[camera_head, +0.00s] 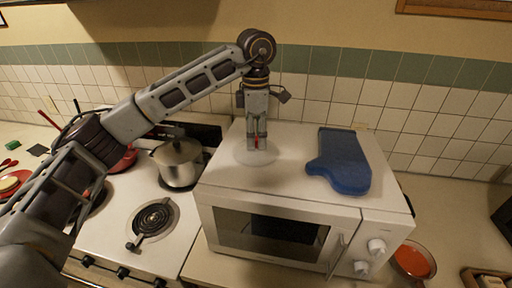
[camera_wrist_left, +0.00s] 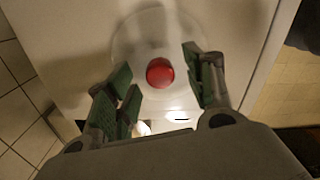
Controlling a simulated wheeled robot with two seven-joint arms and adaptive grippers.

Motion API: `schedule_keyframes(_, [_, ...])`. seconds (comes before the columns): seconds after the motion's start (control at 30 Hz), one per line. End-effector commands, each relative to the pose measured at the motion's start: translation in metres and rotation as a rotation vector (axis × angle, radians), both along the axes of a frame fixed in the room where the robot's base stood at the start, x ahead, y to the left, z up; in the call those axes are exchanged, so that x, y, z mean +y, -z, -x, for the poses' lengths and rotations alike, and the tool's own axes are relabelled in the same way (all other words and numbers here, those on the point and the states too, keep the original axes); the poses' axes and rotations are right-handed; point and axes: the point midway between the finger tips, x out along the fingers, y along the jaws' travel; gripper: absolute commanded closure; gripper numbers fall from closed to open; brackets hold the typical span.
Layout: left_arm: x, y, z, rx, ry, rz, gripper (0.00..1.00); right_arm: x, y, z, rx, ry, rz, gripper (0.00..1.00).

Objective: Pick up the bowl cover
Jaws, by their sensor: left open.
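The bowl cover (camera_head: 257,153) is a clear, round lid lying on top of the white microwave (camera_head: 215,170). In the left wrist view the cover (camera_wrist_left: 140,35) shows as a faint transparent disc with a red knob (camera_wrist_left: 160,72) at its middle. My left gripper (camera_head: 257,143) points down over the cover. In the left wrist view its fingers (camera_wrist_left: 163,88) are open, one on each side of the red knob and apart from it. The head view mostly hides the knob behind the fingers. My right gripper is not in view.
A blue oven mitt (camera_head: 342,160) lies on the microwave to the right of the cover. A steel pot (camera_head: 178,163) stands on the stove at the left. A red bowl (camera_head: 413,260) sits on the counter at the right. The tiled wall (camera_head: 300,95) is close behind the microwave.

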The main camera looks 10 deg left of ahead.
Motion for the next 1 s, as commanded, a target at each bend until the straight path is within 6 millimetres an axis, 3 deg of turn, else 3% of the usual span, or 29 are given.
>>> schedule_keyframes(0.23, [0.001,0.016,0.000,0.000,-0.001,0.000,0.47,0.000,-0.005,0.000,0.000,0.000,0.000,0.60])
schedule_keyframes(0.7, [0.001,0.018,0.000,0.000,-0.001,0.000,0.47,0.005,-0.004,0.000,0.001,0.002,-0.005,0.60])
schedule_keyframes(1.0, [0.001,0.018,0.000,0.000,-0.001,0.000,0.85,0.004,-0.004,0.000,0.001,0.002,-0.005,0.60])
